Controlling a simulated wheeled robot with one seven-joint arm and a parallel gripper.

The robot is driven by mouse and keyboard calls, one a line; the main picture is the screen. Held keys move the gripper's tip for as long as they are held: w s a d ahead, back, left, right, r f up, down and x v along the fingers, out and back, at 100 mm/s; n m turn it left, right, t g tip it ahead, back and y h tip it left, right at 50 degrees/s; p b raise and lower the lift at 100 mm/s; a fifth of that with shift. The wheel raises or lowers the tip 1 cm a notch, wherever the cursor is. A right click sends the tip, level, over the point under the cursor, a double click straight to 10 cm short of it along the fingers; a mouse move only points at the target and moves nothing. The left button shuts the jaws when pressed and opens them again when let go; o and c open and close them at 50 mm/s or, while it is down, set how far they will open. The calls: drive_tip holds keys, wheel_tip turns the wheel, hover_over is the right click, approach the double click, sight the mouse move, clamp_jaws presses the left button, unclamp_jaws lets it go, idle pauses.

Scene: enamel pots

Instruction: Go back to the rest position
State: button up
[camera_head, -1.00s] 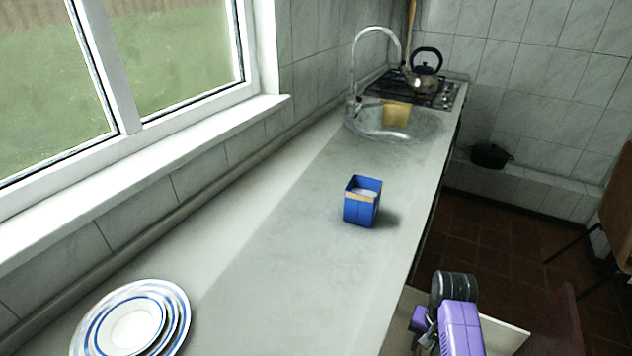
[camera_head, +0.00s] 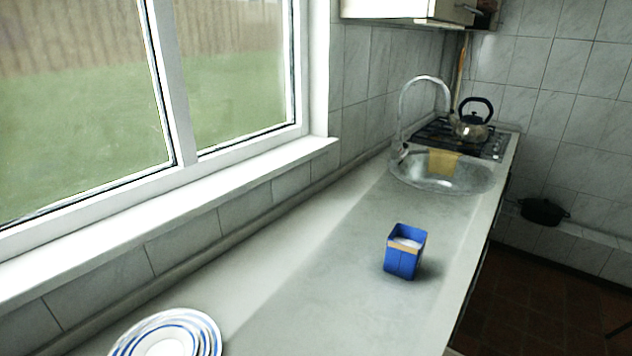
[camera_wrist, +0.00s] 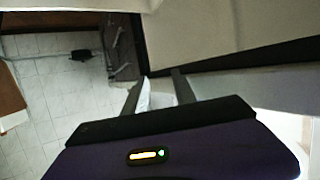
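My gripper (camera_wrist: 158,80) shows in the wrist view, with its purple body at the bottom and two dark fingers standing apart. It is open, and I see no object held between the fingers. A pale patch shows in the gap, and I cannot tell what surface it is. My gripper is out of the head view. The task line names no object.
A blue box (camera_head: 404,252) stands on the grey counter (camera_head: 310,290). Stacked blue-rimmed plates (camera_head: 168,338) lie at the lower left. The sink (camera_head: 443,178) with a yellow cloth (camera_head: 442,162) and a kettle (camera_head: 471,126) are farther back. A dark pot (camera_head: 543,211) is at the right.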

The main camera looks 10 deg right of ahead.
drive_tip(key=s+a+r+n+y, duration=0.1)
drive_tip(key=s+a+r, duration=0.2)
drive_tip(key=s+a, duration=0.3)
drive_tip(key=s+a+r+n+t+y, duration=0.1)
drive_tip(key=s+a+r, duration=0.3)
drive_tip(key=s, duration=0.7)
drive_tip(key=s+a+r+n+y, duration=0.1)
drive_tip(key=s+a+r+y, duration=0.2)
drive_tip(key=s+a, duration=0.5)
drive_tip(key=shift+s+a+r+n+t, duration=0.2)
drive_tip(key=shift+s+r+n+t, duration=0.25)
drive_tip(key=shift+r, duration=0.2)
